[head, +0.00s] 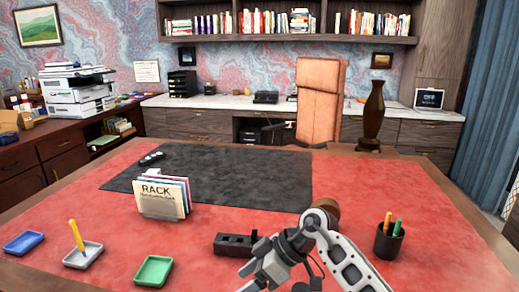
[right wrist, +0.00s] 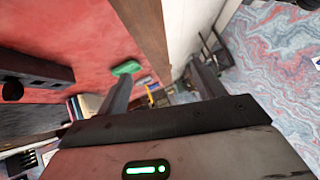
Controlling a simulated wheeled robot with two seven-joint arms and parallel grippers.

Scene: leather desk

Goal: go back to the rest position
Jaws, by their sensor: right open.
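My right gripper (head: 248,277) is at the front of the red desk, its arm coming in from the bottom right. Its jaws are open, with nothing seen between them; in the right wrist view the two fingers (right wrist: 160,72) stand apart. In the head view it is just in front of a dark slotted block (head: 235,245) and appears apart from it. My left gripper is not in view.
A black pen cup (head: 388,243) stands right of my arm. A card rack (head: 162,200) stands left of centre. Blue (head: 23,243), grey (head: 83,257) and green (head: 153,271) trays lie at front left; a yellow marker (head: 76,235) stands in the grey one. A vase (head: 372,115) is behind.

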